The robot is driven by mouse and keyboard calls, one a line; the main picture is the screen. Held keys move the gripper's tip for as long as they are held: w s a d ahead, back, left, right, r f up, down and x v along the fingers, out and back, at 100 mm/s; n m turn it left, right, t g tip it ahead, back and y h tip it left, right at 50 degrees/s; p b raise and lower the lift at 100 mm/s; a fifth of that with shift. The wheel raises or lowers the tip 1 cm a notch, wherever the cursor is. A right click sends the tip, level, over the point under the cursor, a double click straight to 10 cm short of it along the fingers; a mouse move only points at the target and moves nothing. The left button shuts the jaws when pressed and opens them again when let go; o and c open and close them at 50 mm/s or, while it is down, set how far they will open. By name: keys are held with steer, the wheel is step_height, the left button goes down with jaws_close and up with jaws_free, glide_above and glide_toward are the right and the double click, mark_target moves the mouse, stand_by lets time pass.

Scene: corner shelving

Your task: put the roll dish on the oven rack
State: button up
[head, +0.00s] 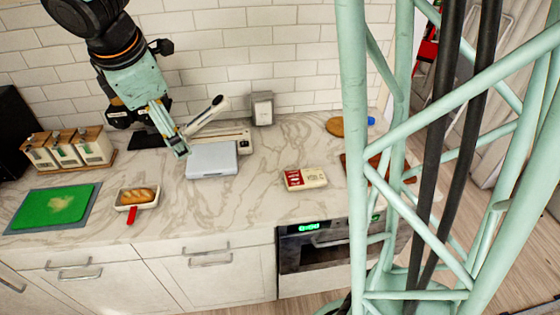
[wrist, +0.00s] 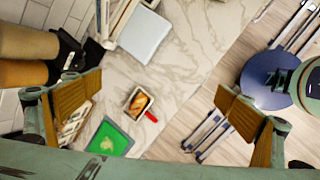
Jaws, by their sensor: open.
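The roll dish (head: 137,197) is a small pale dish with a browned roll in it and a red handle pointing to the front. It stands on the marble counter, right of the green board. It also shows in the wrist view (wrist: 138,101), between and beyond my fingers. My gripper (head: 172,135) is above the counter, behind and to the right of the dish, apart from it. In the wrist view my gripper (wrist: 158,90) has its fingers wide apart with nothing between them. The oven (head: 318,245) is under the counter at right, its green display lit. Its rack cannot be seen.
A green cutting board (head: 56,206) lies left of the dish. A pale grey flat-topped device (head: 212,159) stands near my gripper. A red-and-white package (head: 304,179) lies above the oven. Canisters (head: 68,150) stand at back left. Counter between device and package is clear.

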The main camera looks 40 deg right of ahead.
steer(key=s+d+r+m, duration=0.3)
steer(key=s+m, duration=0.1)
steer(key=s, duration=0.4)
steer(key=s+d+r+m+y, duration=0.1)
steer(key=s+d+r+m, duration=0.3)
steer(key=s, duration=0.5)
steer(key=s+d+r+m, duration=0.25)
steer(key=s+m, duration=0.25)
steer(key=s, duration=0.3)
steer(key=s+a+m+y, duration=0.1)
steer(key=s+m, duration=0.4)
steer(key=s, duration=0.5)
steer(key=shift+a, duration=0.2)
step_height(320, 180, down, 8)
steer(key=b, duration=0.8)
steer(key=shift+r, duration=0.2)
steer(key=shift+o, duration=0.4)
steer(key=shift+f, duration=0.1)
